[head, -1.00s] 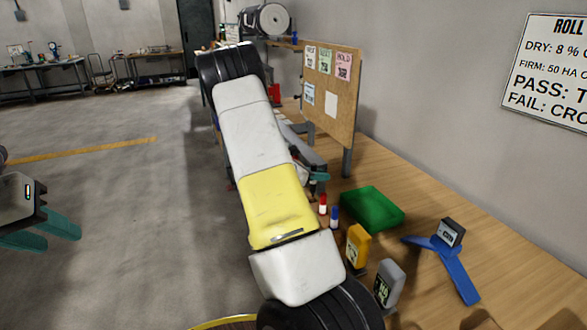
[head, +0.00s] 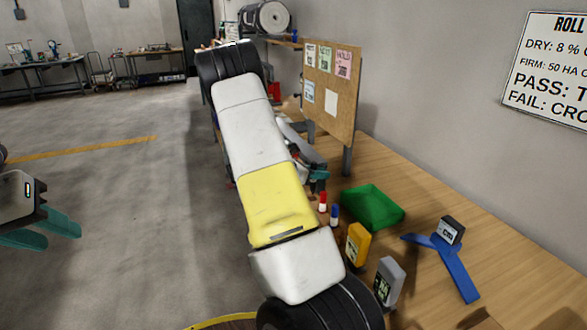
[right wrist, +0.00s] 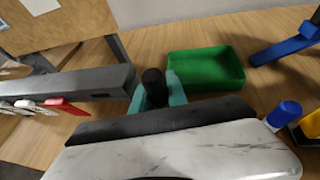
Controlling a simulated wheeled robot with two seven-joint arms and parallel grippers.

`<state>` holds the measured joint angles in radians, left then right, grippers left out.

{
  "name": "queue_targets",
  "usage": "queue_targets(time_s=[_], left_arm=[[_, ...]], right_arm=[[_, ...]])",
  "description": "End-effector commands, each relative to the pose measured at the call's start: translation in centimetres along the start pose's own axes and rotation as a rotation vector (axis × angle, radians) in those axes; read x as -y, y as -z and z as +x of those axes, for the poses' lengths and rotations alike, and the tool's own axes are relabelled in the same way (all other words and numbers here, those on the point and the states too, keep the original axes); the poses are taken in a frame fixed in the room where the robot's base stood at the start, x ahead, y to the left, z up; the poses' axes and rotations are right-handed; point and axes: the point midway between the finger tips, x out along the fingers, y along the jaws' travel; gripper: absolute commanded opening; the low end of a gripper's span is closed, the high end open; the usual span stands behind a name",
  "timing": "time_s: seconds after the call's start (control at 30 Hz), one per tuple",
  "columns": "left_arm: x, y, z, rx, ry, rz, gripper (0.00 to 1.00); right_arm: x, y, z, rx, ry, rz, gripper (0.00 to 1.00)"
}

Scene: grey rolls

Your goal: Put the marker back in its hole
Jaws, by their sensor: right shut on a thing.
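A black cylinder (right wrist: 153,82), which looks like the marker's dark end, stands between the teal fingers of my right gripper (right wrist: 158,92) in the right wrist view. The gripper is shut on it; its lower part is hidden. In the head view my right gripper (head: 319,176) shows only partly beside my arm, close to the grey bar (head: 308,150). That bar (right wrist: 70,88) lies just left of the fingers in the right wrist view. I cannot make out the marker's hole. My left gripper (head: 42,230) is open and empty over the floor.
Red (head: 323,202) and blue (head: 335,214) markers stand near a green tray (head: 373,207). Yellow (head: 357,245) and grey (head: 390,282) gauges and a blue stand (head: 455,272) are on the wooden bench (head: 400,165). A pinboard (head: 333,90) rises behind.

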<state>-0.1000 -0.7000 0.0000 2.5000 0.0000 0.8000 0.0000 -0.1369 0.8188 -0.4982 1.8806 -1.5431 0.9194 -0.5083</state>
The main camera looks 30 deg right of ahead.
Motion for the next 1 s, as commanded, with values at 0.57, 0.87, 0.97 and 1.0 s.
queue_targets(time_s=[0.57,0.87,0.97,1.0], left_arm=[[0.0,0.0,0.0,0.0,0.0,0.0,0.36],[0.0,0.0,0.0,0.0,0.0,0.0,0.36],[0.0,0.0,0.0,0.0,0.0,0.0,0.36],[0.0,0.0,0.0,0.0,0.0,0.0,0.36]], right_arm=[[0.0,0.5,0.2,0.0,0.0,0.0,0.0],[0.0,1.3,0.5,0.0,0.0,-0.001,0.0],[0.0,1.5,0.6,0.0,0.0,0.0,0.0],[0.0,1.6,0.7,0.0,0.0,0.0,0.0]])
